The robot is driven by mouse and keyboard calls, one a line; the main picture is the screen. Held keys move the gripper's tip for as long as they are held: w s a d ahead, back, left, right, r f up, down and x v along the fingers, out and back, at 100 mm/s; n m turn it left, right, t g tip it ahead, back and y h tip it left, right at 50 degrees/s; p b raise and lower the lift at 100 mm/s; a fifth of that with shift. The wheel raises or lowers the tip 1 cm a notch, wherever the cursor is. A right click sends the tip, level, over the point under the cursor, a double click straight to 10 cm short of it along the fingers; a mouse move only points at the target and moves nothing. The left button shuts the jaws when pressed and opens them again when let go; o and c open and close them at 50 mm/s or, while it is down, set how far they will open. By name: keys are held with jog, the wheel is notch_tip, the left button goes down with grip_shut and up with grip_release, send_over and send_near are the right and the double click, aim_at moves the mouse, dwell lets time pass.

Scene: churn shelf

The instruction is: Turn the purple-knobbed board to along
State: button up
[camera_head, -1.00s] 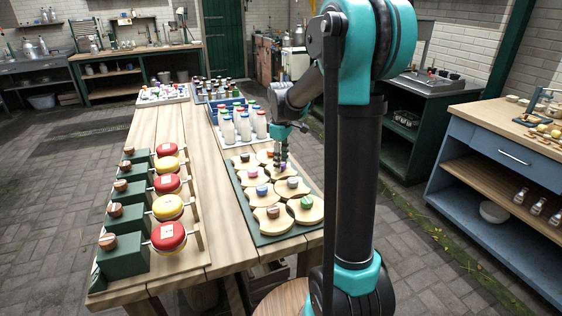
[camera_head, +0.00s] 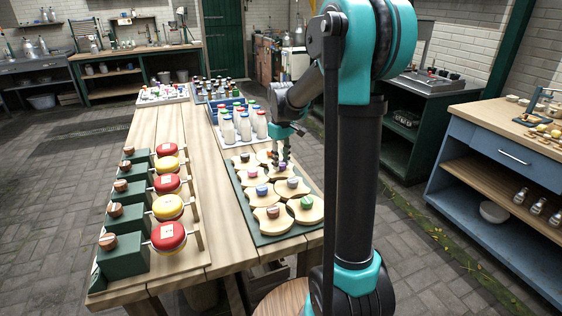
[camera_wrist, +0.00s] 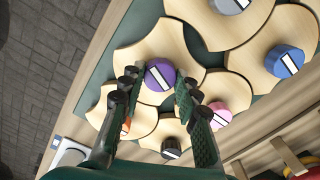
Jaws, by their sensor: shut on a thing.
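The purple knob (camera_wrist: 160,76) carries a white stripe and stands on a pale wooden board (camera_wrist: 150,50) with curved, scooped sides. My gripper (camera_wrist: 158,82) is shut on this knob, with one finger on each side of it in the wrist view. In the wrist view the stripe slants from upper left to lower right. In the head view my gripper (camera_head: 281,156) is over the far right part of the green tray (camera_head: 246,209), and its fingers partly hide the purple knob and its board.
Similar boards crowd closely around, with a pink knob (camera_wrist: 221,115), a blue knob (camera_wrist: 284,61), an orange knob (camera_wrist: 125,128) and a green knob (camera_head: 306,202). Milk bottles (camera_head: 245,127) stand just behind the tray. Red and yellow round pieces (camera_head: 168,237) line the table's left side.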

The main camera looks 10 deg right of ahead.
aim_at(281, 164)
jog(key=m, duration=1.3)
jog(key=shift+m, duration=0.4)
dwell(0.4)
jog(key=o, duration=1.2)
jog(key=shift+c, duration=0.2)
jog(key=shift+r, duration=0.1)
notch_tip(281, 164, up, 12)
